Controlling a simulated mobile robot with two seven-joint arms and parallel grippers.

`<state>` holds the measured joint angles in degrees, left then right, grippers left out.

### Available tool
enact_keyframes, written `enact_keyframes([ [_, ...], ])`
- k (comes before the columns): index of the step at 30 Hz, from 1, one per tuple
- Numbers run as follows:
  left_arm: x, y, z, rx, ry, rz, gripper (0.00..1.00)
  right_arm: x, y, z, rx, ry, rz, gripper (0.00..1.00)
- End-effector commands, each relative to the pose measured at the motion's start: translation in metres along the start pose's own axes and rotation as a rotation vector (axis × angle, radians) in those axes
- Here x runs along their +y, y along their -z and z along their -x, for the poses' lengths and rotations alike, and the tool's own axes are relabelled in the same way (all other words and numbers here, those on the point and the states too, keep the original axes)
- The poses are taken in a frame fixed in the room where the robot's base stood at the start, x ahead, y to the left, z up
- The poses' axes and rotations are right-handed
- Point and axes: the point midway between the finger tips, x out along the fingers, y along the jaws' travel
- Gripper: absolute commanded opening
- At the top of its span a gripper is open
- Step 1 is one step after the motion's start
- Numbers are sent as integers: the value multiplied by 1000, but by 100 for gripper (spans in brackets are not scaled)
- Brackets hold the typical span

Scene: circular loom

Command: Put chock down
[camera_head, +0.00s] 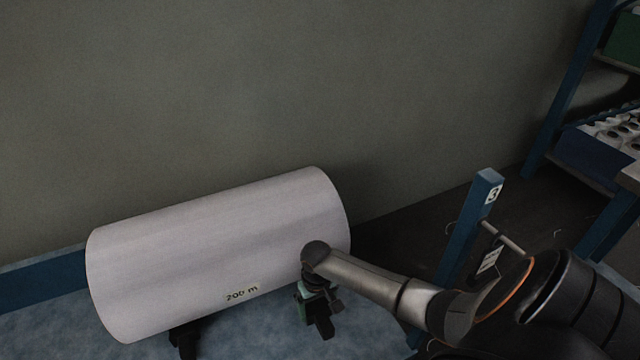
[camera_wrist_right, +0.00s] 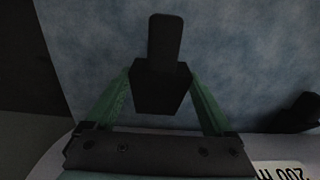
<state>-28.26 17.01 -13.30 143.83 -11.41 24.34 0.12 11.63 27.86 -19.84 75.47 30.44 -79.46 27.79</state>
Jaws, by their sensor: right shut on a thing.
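A black chock (camera_wrist_right: 162,88) with an upright tab is between the green fingers of my right gripper (camera_wrist_right: 160,82) in the right wrist view. The gripper is shut on it. In the head view my right gripper (camera_head: 307,291) points down at the front right of a large white roll, and the held chock (camera_head: 324,326) shows just below the fingers, over the blue-grey surface. I cannot tell whether it touches that surface. A second black chock (camera_head: 184,342) is at the roll's front left, partly hidden under it. My left gripper is out of view.
The white roll (camera_head: 215,250), labelled "200 m", lies on a blue-grey surface (camera_head: 265,330) with a blue edge against the wall. A blue post (camera_head: 468,225) marked 3 stands at the right, close to my right arm. A blue shelf rack (camera_head: 565,95) is farther right.

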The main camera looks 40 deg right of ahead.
Motion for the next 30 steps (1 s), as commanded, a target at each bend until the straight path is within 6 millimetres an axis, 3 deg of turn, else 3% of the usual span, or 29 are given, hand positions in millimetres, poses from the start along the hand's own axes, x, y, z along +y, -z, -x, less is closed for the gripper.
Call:
enact_keyframes([
  [5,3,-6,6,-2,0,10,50,7,5,-10,3,0,-2,6],
  [12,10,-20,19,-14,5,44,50,9,6,-42,3,1,-1,6],
  [23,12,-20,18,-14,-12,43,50,9,6,-44,4,1,0,6],
  [24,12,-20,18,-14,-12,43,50,9,5,-44,3,0,0,89],
  [27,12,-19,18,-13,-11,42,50,9,5,-44,2,0,0,100],
  [30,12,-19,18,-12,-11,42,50,9,5,-44,2,0,0,100],
])
